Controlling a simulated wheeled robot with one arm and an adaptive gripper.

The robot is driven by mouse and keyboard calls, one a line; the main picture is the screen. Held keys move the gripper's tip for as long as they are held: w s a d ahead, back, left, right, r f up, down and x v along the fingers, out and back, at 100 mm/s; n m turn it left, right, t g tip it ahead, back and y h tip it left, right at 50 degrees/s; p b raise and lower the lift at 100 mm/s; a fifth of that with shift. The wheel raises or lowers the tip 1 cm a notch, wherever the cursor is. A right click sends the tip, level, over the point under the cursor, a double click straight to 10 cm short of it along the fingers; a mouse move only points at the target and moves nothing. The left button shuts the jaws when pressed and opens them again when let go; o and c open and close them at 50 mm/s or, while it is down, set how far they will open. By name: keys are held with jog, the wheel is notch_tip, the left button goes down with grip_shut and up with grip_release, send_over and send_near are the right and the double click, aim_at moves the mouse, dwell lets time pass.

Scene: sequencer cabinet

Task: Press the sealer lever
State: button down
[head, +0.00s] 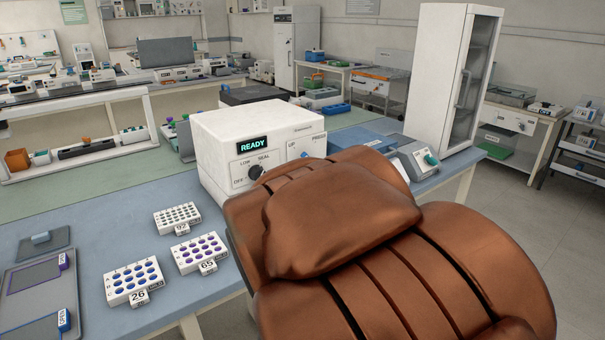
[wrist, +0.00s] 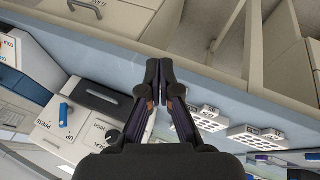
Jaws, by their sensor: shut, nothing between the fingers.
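The sealer is a white box (head: 255,135) on the blue bench, with a lit READY display and a black knob marked OFF, LOW and SEAL. Its right side carries UP and PRESS labels, and my brown arm covers the lower part there. In the wrist view the sealer face (wrist: 85,128) lies at lower left, turned over. Its blue lever (wrist: 66,113) shows there beside the PRESS and UP labels. My gripper (wrist: 160,62) is shut and empty, its fingertips at the bench's front edge in that view, apart from the lever. The arm hides the gripper in the head view.
Three white tube racks (head: 132,281) stand on the bench left of the sealer, and a tray (head: 40,300) lies at far left.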

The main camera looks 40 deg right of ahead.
jog(key=w+d+r+n+t+h+b, duration=0.1)
jog(key=w+d+r+n+t+b, duration=0.1)
jog(key=w+d+n+t+b, duration=0.9)
jog(key=shift+w+d+n+t, duration=1.8)
jog(key=shift+w+d+n, duration=1.3)
jog(key=shift+d+n, duration=1.55)
jog(key=shift+r, duration=0.15)
jog(key=w+d+r+p, duration=0.3)
jog(key=w+d, duration=0.3)
jog(key=w, duration=0.3)
jog(key=shift+r, duration=0.3)
